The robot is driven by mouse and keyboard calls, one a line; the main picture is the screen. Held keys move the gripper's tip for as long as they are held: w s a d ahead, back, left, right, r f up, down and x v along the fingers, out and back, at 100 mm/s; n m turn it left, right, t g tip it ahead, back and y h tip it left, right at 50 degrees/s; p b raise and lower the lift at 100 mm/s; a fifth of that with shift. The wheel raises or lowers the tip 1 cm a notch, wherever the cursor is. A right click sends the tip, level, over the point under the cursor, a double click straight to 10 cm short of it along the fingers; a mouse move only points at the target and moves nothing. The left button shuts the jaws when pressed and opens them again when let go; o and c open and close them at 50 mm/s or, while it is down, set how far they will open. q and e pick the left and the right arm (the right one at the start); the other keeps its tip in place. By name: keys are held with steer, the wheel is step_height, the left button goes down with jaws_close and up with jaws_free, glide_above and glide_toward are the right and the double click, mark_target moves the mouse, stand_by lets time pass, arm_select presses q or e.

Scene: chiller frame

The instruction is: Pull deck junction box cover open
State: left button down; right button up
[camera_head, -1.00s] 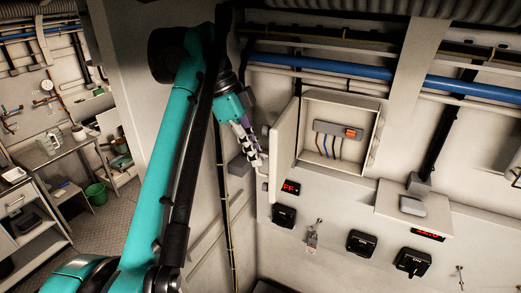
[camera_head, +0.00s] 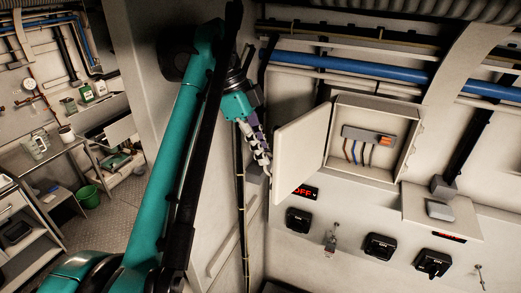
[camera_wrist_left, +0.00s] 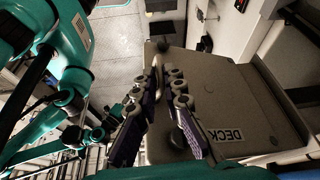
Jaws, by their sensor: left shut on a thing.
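The junction box (camera_head: 407,150) is on the wall in the head view, with wires and a grey terminal block inside. Its cover (camera_head: 303,143) stands wide open, hinged on the box's left side. In the left wrist view the cover's outer face (camera_wrist_left: 228,95) reads "DECK". My left gripper (camera_head: 264,165) is at the cover's free left edge. In the left wrist view my left gripper (camera_wrist_left: 166,78) has its fingers around the pale cover handle (camera_wrist_left: 158,78) and is shut on it. The fingers hide part of the handle. My right gripper is out of view.
Several black switches (camera_head: 379,247) and a red OFF display (camera_head: 305,192) sit below the box. Blue pipes (camera_head: 350,66) run above it. A wall corner lies close behind my left arm. A bench and a green bucket (camera_head: 88,196) stand at the left.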

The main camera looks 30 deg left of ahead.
arm_select(q)
steer(key=c, duration=1.7)
jaws_free()
steer(key=shift+d, duration=0.15)
steer(key=shift+c, duration=0.2)
steer(key=shift+o, duration=0.3)
steer(key=shift+w, duration=0.25)
steer(key=shift+s+r, duration=0.1)
steer(key=shift+r, duration=0.2)
step_height(320, 180, up, 9)
steer(key=shift+r, duration=0.15)
